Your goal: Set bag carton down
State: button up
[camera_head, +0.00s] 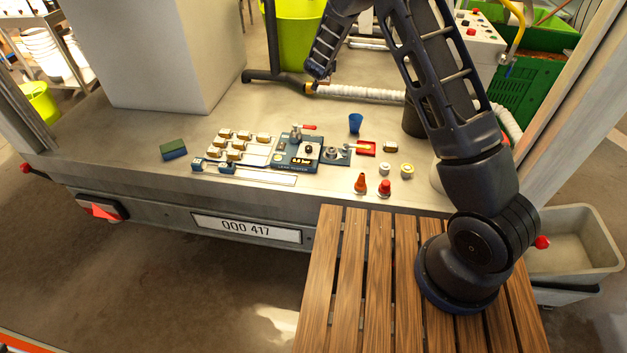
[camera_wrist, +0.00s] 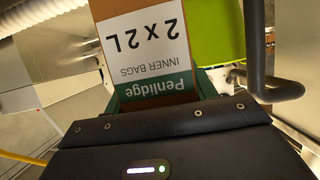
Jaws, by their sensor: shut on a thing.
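The bag carton (camera_wrist: 143,42) fills the upper middle of the wrist view. It has brown edges, a white label reading "2 x 2L INNER BAGS" upside down, and a dark green band reading "Penlidge". My gripper (camera_wrist: 158,108) is shut on the carton, which sits directly beyond its dark body. The fingertips are mostly hidden and the carton's far end is cut off by the frame. I cannot make out the carton in the head view, where my arm rises out of the top edge.
The trailer deck (camera_head: 110,130) has free room at left, near a green-topped block (camera_head: 173,149). Several small parts surround a blue press fixture (camera_head: 297,150). A blue cup (camera_head: 355,123), red-tipped bottles (camera_head: 360,184) and a white hose (camera_head: 365,93) are nearby. A lime bin (camera_head: 298,40) stands behind.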

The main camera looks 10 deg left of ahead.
jog(key=s+a+m+h, duration=0.2)
jog(key=s+a+h, duration=0.1)
jog(key=s, duration=1.6)
jog(key=s+d+m+g+h, duration=0.1)
jog(key=s+d, duration=0.2)
jog(key=s, duration=0.7)
jog(key=s+d+m+h, duration=0.2)
jog(key=s+d, duration=0.1)
jog(key=s, duration=0.7)
jog(key=shift+y, duration=0.4)
notch_tip(320, 180, down, 20)
jog(key=shift+r, duration=0.1)
jog(key=shift+d+f, duration=0.1)
jog(key=shift+f, duration=0.1)
jog(key=o, duration=1.1)
jog(key=shift+c, duration=0.2)
jog(key=shift+r, duration=0.2)
jog(key=v, duration=1.2)
